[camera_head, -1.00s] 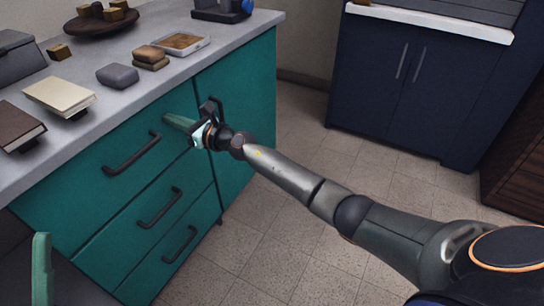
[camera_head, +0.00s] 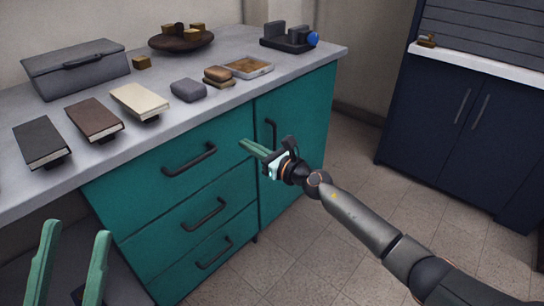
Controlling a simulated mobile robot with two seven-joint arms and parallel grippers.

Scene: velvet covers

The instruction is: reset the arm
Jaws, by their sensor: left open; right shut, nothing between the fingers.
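My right gripper (camera_head: 255,150) is shut and empty. Its arm comes in from the lower right, and its green fingers point left in front of the teal cabinet (camera_head: 305,130), near the upper drawer and the door handle. Whether the fingers touch the cabinet front cannot be told. My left gripper (camera_head: 70,262) is at the lower left edge, with two green fingers pointing up and spread apart. It is open, nothing shows between the fingers, and its base is cut off by the frame.
On the grey counter (camera_head: 185,125) lie several books, including a cream one (camera_head: 139,102), a grey block (camera_head: 188,90), a shallow tray (camera_head: 249,67), a grey box (camera_head: 77,69) and a brown bowl (camera_head: 181,42). A dark blue cabinet (camera_head: 450,125) stands right. Tiled floor is free between.

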